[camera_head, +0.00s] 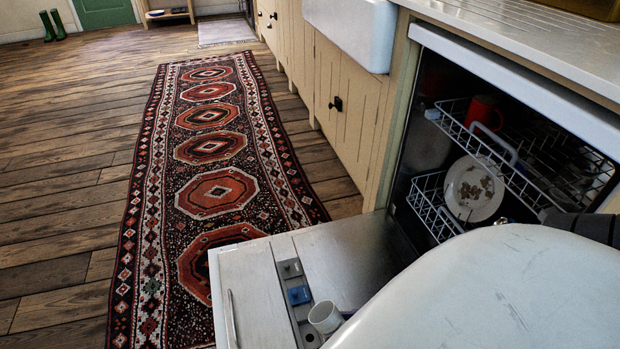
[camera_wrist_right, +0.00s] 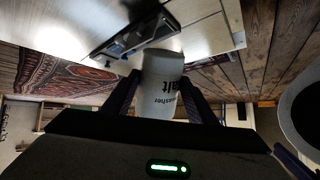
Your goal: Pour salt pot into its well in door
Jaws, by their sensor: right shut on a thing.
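The salt pot is a white cup-shaped pot with dark lettering ending in "washer" and "alt". It shows in the head view (camera_head: 325,317) at the bottom, low by the door strip, and in the wrist view (camera_wrist_right: 160,88). My right gripper (camera_wrist_right: 160,79) is shut on its sides. The dishwasher door (camera_head: 242,272) lies open and flat. Its dark strip (camera_wrist_right: 133,37) carries a grey cap (camera_head: 291,268) and a blue cap (camera_head: 300,295). I cannot make out the salt well clearly. My left gripper is in neither view.
The dishwasher's upper rack (camera_head: 500,168) holds a red mug (camera_head: 484,112); a dirty plate (camera_head: 473,188) stands below. Wooden cabinets (camera_head: 345,110) and a white sink (camera_head: 352,30) are beyond. A patterned rug (camera_head: 215,193) lies on the open floor at left.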

